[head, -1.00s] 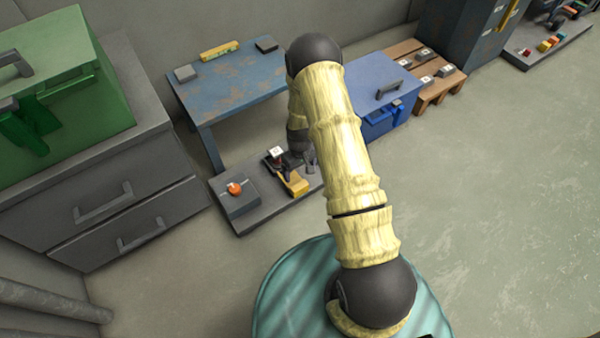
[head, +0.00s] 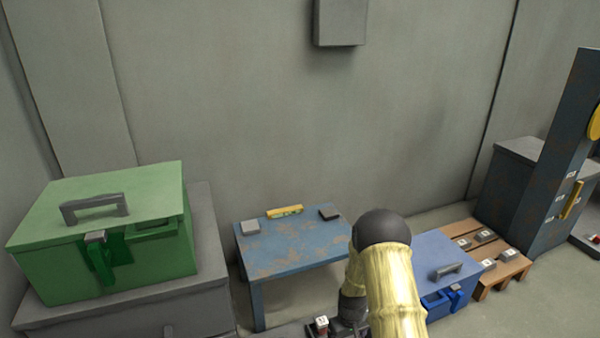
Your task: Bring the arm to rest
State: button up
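My arm rises from the bottom edge in the head view, its yellow links bent at a dark elbow. The dark end of the arm, with my gripper (head: 350,326), points down behind the yellow link at the bottom edge. Its fingers are cut off or hidden, so I cannot see whether they are open or hold anything. A small tagged dark object (head: 321,325) shows just left of it, also cut by the edge.
A worn blue table (head: 295,246) stands behind the arm, with a yellow level (head: 285,211) on it. A green toolbox (head: 105,235) sits on a grey cabinet (head: 205,290) at left. A blue box (head: 445,260) and wooden pallet (head: 515,268) are close right of the arm.

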notch_tip(320, 180, up, 15)
jog(key=s+m+p, duration=0.1)
jog(key=s+p, duration=0.1)
jog(key=p, duration=0.2)
jog(key=s+a+r+m+t+p, duration=0.1)
jog(key=s+r+p, duration=0.3)
jog(key=r, duration=0.5)
jog(key=s+r+m+t+p, duration=0.1)
jog(key=s+r, duration=0.6)
jog(key=r, duration=0.2)
jog(key=s+a+r+m+t+p, duration=0.1)
jog(key=s+r+p, duration=0.3)
jog(key=r, duration=0.5)
jog(key=w+p+v, duration=0.2)
jog(key=p+v, duration=1)
jog(key=w+r+p+v, duration=0.1)
jog(key=w+p+v, duration=0.2)
jog(key=p+v, duration=0.9)
jog(key=w+r+p+v, duration=0.1)
jog(key=w+p+v, duration=0.2)
jog(key=p+v, duration=0.9)
jog(key=shift+d+r+p, duration=0.15)
jog(key=shift+r+p, duration=0.2)
jog(key=shift+w, duration=0.15)
jog(key=shift+c, duration=0.2)
